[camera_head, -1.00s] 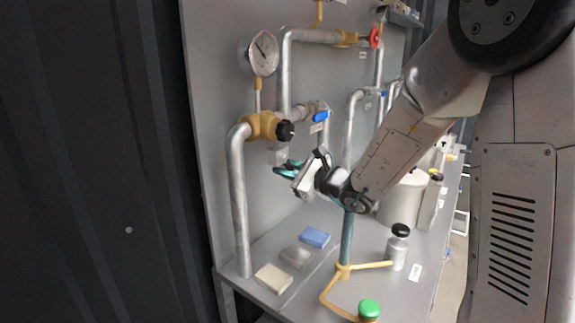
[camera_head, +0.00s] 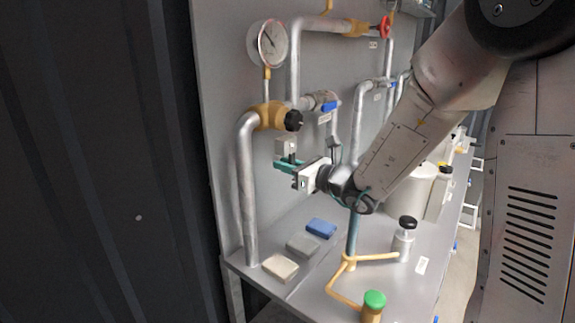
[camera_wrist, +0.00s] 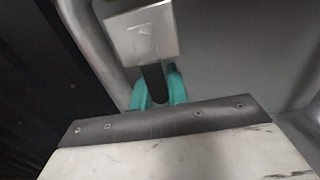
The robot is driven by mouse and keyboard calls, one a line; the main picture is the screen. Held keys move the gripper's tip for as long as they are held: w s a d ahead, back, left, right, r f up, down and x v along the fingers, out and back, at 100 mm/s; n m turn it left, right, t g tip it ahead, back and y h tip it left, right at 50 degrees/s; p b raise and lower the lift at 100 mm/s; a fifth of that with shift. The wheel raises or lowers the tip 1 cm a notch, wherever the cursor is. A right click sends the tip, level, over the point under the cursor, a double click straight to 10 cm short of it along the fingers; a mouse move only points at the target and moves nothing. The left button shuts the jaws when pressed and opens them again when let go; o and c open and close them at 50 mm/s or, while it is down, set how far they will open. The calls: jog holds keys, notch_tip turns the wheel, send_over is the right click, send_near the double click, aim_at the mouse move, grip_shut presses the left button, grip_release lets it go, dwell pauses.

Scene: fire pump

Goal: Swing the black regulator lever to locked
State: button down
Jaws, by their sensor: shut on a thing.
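A small grey metal box (camera_head: 286,147) with an engraved mark is fixed on the panel below the brass fitting. It also shows in the wrist view (camera_wrist: 143,38). The black lever (camera_wrist: 153,84) hangs below this box, with its lower end hidden behind my gripper's body. My gripper (camera_head: 284,165) is at the lever, its teal fingers on either side of it. In the wrist view the fingers (camera_wrist: 158,92) are shut on the lever. In the head view the lever is mostly hidden by the fingers.
A black knob (camera_head: 293,121) sits just above the box, and a thick pipe (camera_head: 247,200) runs down to its left. A blue-handled valve (camera_head: 329,106) is to the upper right. Below are small blocks (camera_head: 281,267) on the bench and a teal post (camera_head: 352,235).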

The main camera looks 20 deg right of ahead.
dwell(0.3)
jog(key=c, duration=1.4)
grip_release()
jog(key=shift+o, duration=0.2)
jog(key=v, duration=0.8)
